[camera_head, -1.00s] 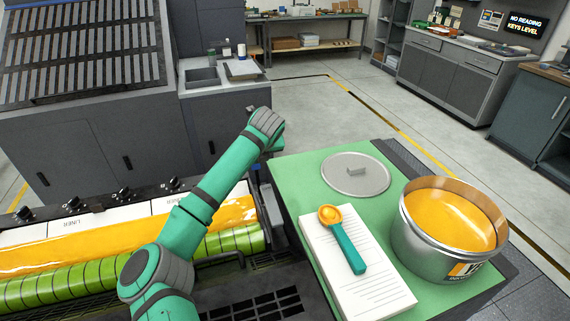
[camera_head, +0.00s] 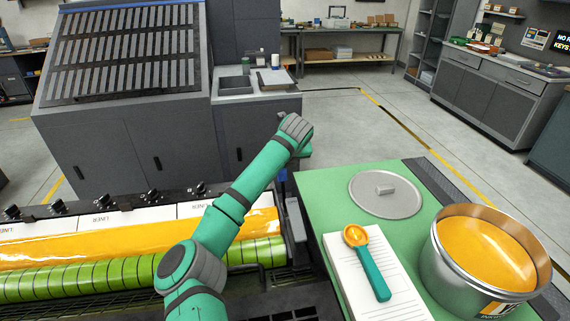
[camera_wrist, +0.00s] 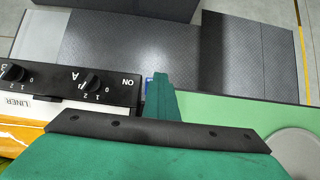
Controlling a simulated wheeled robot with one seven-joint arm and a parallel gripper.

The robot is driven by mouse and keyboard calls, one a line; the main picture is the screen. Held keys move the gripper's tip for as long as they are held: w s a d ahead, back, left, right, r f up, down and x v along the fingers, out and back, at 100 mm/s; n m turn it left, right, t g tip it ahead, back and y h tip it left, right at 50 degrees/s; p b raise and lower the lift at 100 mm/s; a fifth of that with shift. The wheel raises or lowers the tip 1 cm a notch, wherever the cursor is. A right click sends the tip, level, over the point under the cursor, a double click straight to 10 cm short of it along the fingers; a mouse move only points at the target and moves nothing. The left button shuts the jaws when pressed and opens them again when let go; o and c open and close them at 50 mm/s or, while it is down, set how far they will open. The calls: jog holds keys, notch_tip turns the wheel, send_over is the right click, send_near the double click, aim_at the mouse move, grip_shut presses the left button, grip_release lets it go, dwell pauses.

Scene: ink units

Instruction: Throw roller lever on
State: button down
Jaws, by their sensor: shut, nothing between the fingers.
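The inking unit has a green roller (camera_head: 130,275) under orange ink (camera_head: 120,243). Its dark control strip with knobs also shows in the wrist view (camera_wrist: 60,88), with an "ON" mark at its right end. A small blue piece (camera_wrist: 149,84) shows beside that end, mostly hidden behind my gripper; it may be the lever's handle. Blue also shows below my wrist in the head view (camera_head: 283,175). My gripper (camera_wrist: 161,78) is shut and empty, its fingers over the gap between the strip and the green tabletop. Contact with the blue piece cannot be told.
Right of the unit, a green tabletop (camera_head: 325,195) holds a round lid (camera_head: 386,197), a paper stack (camera_head: 350,275), a green scoop (camera_head: 372,268) and an ink can (camera_head: 450,285). A grey cabinet (camera_head: 110,150) stands behind. Open floor lies beyond the tabletop.

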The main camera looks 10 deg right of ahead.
jog(key=shift+w+a+f, duration=0.2)
jog(key=shift+a+f, duration=0.05)
jog(key=shift+a, duration=0.1)
jog(key=shift+w+r, duration=0.1)
jog(key=shift+w, duration=0.1)
notch_tip(320, 180, up, 10)
jog(key=shift+w+d, duration=0.3)
jog(key=shift+w, duration=0.15)
jog(key=shift+d, duration=0.15)
